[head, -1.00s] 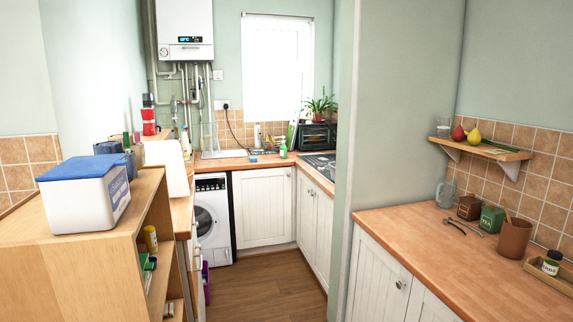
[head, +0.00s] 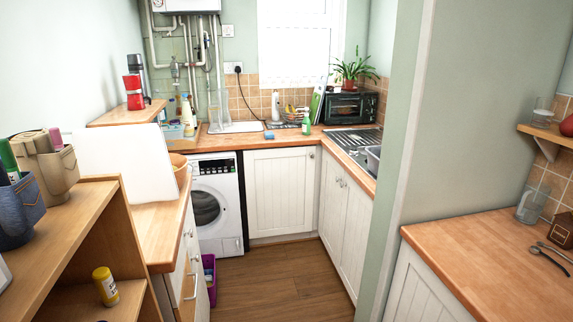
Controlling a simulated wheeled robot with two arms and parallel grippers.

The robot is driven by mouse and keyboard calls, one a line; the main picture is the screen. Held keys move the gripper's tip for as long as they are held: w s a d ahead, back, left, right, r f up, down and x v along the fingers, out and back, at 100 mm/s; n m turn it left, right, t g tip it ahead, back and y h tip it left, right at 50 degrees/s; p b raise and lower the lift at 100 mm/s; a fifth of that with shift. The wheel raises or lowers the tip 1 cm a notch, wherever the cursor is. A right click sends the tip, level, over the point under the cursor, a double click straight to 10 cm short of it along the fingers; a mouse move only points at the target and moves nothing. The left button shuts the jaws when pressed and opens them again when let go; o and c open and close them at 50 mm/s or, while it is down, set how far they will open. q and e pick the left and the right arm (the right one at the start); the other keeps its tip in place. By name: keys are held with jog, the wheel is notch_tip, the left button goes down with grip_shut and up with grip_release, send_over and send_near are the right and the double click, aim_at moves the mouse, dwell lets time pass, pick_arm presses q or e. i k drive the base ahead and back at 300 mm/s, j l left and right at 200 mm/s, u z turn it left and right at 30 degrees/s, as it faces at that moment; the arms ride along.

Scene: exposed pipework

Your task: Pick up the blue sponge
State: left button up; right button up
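Neither of my grippers shows in the head view.
A wooden shelf unit (head: 75,240) stands at the near left and a worktop (head: 490,255) at the right. A wall edge (head: 403,150) juts in on the right. The wooden floor (head: 275,275) between is clear, with a purple crate (head: 209,278) beside the left cabinets.

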aim_at(267, 135)
jog(key=i, duration=2.6)
